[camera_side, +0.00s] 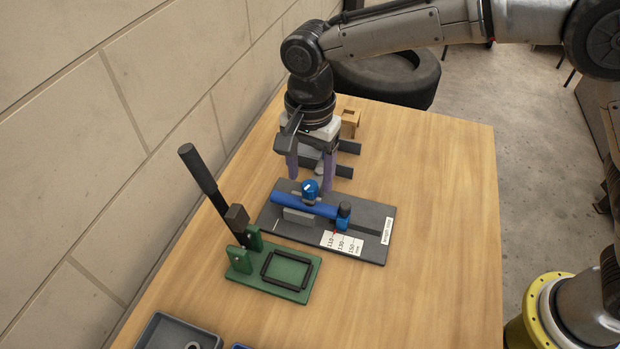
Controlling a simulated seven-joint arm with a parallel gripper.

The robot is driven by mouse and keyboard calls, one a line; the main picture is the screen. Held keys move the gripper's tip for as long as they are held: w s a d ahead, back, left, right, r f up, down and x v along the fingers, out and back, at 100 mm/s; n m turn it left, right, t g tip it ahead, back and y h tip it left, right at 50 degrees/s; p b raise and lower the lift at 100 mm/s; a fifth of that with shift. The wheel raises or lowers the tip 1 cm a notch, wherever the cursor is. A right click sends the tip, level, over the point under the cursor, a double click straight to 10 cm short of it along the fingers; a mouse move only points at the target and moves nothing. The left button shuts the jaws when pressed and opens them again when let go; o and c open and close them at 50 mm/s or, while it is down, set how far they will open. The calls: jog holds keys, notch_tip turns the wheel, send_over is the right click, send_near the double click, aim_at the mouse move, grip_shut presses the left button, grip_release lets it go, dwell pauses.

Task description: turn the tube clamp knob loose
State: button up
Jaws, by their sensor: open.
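A blue knob (310,189) with a white mark on top stands on the clamp over a blue tube (286,203). The tube lies across a dark grey base plate (375,212) with a white scale (341,243). A blue block (343,217) with a dark top and a red pointer sits at the tube's right end, by the scale. My gripper (310,183) points down with its purple fingers apart. In this view one finger is left of the knob and one right of it. The fingers look empty, at or just behind the knob; I cannot tell their exact depth.
A green fixture (291,273) with a tall black lever (199,170) stands in front, to the left. A grey tray (165,332) is at the near edge. A small wooden block (350,120) and dark bars lie behind my gripper. A wall runs along the left; the table's right side is clear.

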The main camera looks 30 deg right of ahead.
jog(key=shift+f, duration=1.15)
grip_shut()
